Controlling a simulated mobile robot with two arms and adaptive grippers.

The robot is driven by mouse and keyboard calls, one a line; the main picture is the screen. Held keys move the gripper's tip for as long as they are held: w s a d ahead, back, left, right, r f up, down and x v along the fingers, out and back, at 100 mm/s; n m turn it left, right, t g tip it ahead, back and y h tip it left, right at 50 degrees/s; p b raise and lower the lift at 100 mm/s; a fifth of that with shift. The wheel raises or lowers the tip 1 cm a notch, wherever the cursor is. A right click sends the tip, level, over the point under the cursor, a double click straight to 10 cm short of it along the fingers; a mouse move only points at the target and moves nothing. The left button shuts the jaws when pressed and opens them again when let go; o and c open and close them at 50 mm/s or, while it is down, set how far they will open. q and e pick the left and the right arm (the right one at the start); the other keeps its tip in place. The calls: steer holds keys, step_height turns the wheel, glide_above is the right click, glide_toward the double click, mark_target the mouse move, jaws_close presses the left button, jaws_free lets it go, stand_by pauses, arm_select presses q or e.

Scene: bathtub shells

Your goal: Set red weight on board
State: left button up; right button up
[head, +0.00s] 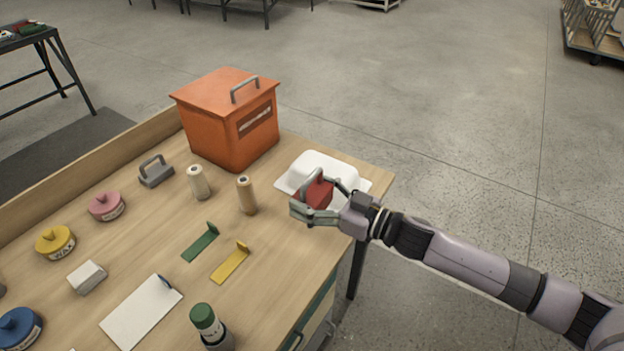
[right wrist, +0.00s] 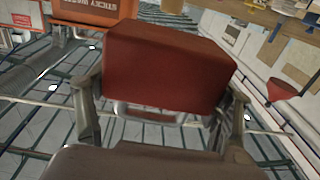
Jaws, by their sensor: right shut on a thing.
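The red weight (head: 314,194), a block with a handle on top, is held in my right gripper (head: 309,208) over the right end of the table. In the right wrist view the red weight (right wrist: 165,70) fills the space between the two fingers. In the head view it overlaps the front of a white shell (head: 325,164) with a flat rim. I cannot tell whether the weight touches the shell or the table. A white board with a clip (head: 140,315) lies flat near the table's front. My left gripper is not in view.
An orange box (head: 215,125) stands behind the shell. Two spools (head: 198,182), a grey handled weight (head: 155,172), green (head: 200,245) and yellow (head: 230,265) brackets, several lidded tins (head: 107,207) and a green-capped bottle (head: 206,322) occupy the table. Clear wood lies right of the yellow bracket.

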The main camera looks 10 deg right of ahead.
step_height(320, 180, down, 8)
steer(key=shift+a+f+b, duration=0.1)
steer(key=shift+f+b, duration=0.15)
steer(key=shift+b, duration=0.1)
steer(key=shift+w+f, duration=0.1)
steer(key=shift+f, duration=0.9)
steer(key=o, duration=1.6)
steer(key=shift+f, duration=0.35)
steer(key=o, duration=0.3)
steer(key=shift+s, duration=0.25)
steer(key=shift+o, duration=0.2)
